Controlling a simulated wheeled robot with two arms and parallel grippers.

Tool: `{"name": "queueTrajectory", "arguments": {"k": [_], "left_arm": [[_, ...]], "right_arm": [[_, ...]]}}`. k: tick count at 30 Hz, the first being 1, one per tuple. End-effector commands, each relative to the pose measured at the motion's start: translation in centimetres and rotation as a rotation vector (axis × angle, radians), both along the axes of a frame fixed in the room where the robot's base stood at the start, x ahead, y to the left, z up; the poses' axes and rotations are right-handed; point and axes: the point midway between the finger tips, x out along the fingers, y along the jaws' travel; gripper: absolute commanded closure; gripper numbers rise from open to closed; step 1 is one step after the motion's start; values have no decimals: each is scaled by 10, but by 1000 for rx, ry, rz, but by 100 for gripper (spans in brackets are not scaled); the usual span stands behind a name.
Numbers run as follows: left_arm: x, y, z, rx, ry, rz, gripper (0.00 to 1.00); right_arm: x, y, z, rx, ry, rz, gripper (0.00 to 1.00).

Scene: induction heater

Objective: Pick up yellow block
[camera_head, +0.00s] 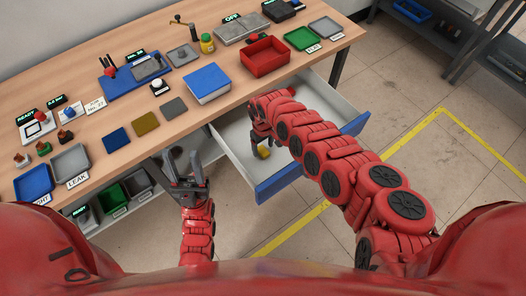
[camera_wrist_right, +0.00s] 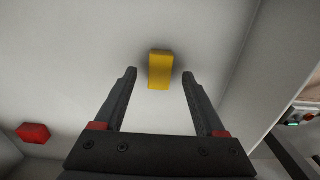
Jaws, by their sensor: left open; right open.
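The yellow block (camera_wrist_right: 160,70) lies on the pale floor of the open drawer. In the right wrist view it is just beyond the fingertips, roughly centred between them. My left gripper (camera_head: 184,160) is open and empty, in front of the table's edge, to the left of the drawer.
A red object (camera_wrist_right: 34,133) lies in the drawer, left of the block. Drawer walls stand close to my right gripper. The wooden table (camera_head: 75,75) above holds a red bin (camera_head: 265,57), a blue box (camera_head: 207,84) and several trays. Open floor lies to the right.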

Motion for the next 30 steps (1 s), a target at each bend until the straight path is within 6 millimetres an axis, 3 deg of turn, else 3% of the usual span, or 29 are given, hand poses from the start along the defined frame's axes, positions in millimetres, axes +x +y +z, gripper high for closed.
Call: {"name": "queueTrajectory", "arguments": {"k": [3,11,23,30], "left_arm": [[0,0,-5,0,0,0,50],[0,0,-4,0,0,0,50],[0,0,-5,0,0,0,50],[0,0,-4,0,0,0,50]], "right_arm": [[-1,0,-12,-2,1,0,28],[-1,0,-12,-1,1,0,28],[0,-1,-12,-1,1,-1,100],[0,0,-12,-1,1,-1,100]]}}
